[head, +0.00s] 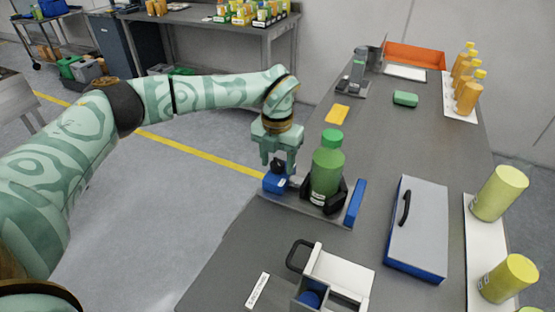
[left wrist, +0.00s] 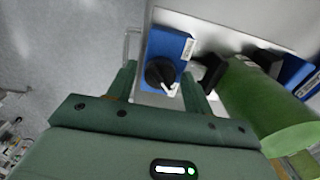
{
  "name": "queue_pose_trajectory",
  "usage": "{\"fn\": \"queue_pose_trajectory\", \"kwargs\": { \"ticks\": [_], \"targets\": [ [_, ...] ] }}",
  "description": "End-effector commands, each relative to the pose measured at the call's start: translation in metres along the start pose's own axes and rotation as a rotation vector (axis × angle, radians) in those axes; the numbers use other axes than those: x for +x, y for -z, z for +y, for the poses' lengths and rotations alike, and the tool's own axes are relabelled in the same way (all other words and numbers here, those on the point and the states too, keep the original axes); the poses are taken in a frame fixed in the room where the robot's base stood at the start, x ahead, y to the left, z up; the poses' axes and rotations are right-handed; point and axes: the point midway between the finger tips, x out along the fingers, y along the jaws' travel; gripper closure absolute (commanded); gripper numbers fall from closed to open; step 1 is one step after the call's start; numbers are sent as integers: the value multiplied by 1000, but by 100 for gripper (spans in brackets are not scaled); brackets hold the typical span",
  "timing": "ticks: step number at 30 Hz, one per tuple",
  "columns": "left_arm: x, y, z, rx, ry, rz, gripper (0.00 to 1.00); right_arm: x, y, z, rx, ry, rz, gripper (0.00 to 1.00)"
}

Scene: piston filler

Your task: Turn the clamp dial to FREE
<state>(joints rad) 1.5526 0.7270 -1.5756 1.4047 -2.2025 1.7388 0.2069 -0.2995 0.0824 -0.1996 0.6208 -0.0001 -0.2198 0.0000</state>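The clamp dial (left wrist: 158,70) is a black round knob with a white pointer, on a blue block (left wrist: 172,45) with a small white label that I cannot read. In the left wrist view the pointer aims toward the lower right. In the head view the blue block (head: 273,183) sits at the left edge of the clamp base. My left gripper (head: 279,162) points down just above it; its fingers (left wrist: 160,88) are apart, one on each side of the dial in the picture. I cannot tell whether they touch it. My right gripper is not in view.
A green bottle (head: 327,170) stands in black clamp jaws right beside the dial, close to my left gripper. A blue upright plate (head: 354,203) is right of it. A grey-lidded case (head: 418,228) and a white-and-blue box (head: 338,274) lie nearby. Yellow bottles (head: 468,92) stand far right.

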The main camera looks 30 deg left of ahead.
Motion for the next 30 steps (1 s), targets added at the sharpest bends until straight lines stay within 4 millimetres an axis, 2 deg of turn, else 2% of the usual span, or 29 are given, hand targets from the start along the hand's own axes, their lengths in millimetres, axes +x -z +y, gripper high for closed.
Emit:
{"fn": "queue_pose_trajectory", "kwargs": {
  "ticks": [1, 3, 4, 11, 17, 30],
  "targets": [
    [0, 0, 0, 0, 0, 0, 64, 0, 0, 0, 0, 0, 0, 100],
    [0, 0, 0, 0, 0, 0, 84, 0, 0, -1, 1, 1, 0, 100],
    [0, 0, 0, 0, 0, 0, 90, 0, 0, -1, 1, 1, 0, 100],
    [-1, 0, 0, -8, 0, 0, 90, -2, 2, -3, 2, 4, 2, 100],
    [-3, 0, 0, -67, 0, 0, 89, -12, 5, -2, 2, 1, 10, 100],
    [-7, 1, 0, -420, 0, -1, 89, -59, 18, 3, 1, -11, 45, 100]
  ]
}}
